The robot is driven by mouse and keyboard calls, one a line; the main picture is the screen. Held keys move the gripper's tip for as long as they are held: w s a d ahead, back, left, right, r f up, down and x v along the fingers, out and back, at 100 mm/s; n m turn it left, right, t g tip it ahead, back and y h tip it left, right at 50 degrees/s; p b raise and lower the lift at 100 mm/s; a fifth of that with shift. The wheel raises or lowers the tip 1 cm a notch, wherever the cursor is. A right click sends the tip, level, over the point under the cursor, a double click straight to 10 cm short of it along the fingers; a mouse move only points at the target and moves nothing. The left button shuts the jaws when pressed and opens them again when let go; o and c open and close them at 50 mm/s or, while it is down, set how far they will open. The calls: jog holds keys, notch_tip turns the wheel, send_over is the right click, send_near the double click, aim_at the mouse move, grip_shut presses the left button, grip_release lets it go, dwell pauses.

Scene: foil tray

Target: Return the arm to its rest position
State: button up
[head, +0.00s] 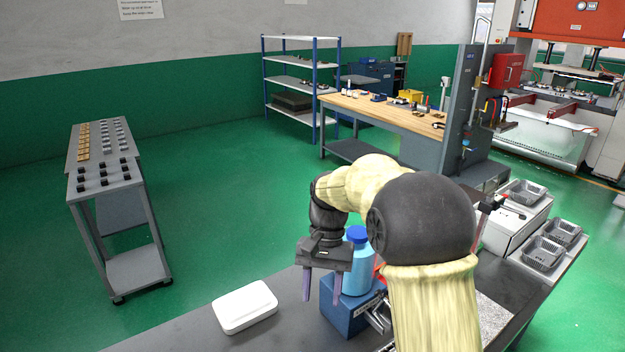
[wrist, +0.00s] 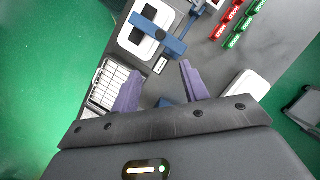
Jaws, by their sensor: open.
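My gripper (head: 321,287) hangs over the dark table (head: 185,333), its two purple fingers apart and pointing down. It is empty, left of the blue bottle (head: 357,275) and close to the blue box (head: 345,312). My arm is bent, with its pale upper links in front of part of the table. In the wrist view the spread fingers of my gripper (wrist: 160,72) show nothing between them but the table and part of a blue tool-like thing (wrist: 165,40). Whether the fingers touch the box cannot be told.
A white case (head: 245,306) lies left of the gripper. Foil trays (head: 542,252) stand at the right. Red (wrist: 232,10) and green labelled pieces (wrist: 240,25) and a wire rack (wrist: 110,83) show in the wrist view. A grey trolley (head: 138,265) stands apart at left.

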jog(key=s+d+f+n+t, duration=0.1)
jog(key=s+d+f+t, duration=0.2)
jog(key=s+d, duration=0.3)
jog(key=s+d+f+n+t, duration=0.1)
jog(key=s+d+f+t, duration=0.2)
jog(key=s+d, duration=0.3)
jog(key=shift+s+d+f+t+h, duration=0.15)
jog(key=shift+s+d+t+h, duration=0.15)
jog(key=shift+d+t+h, duration=0.1)
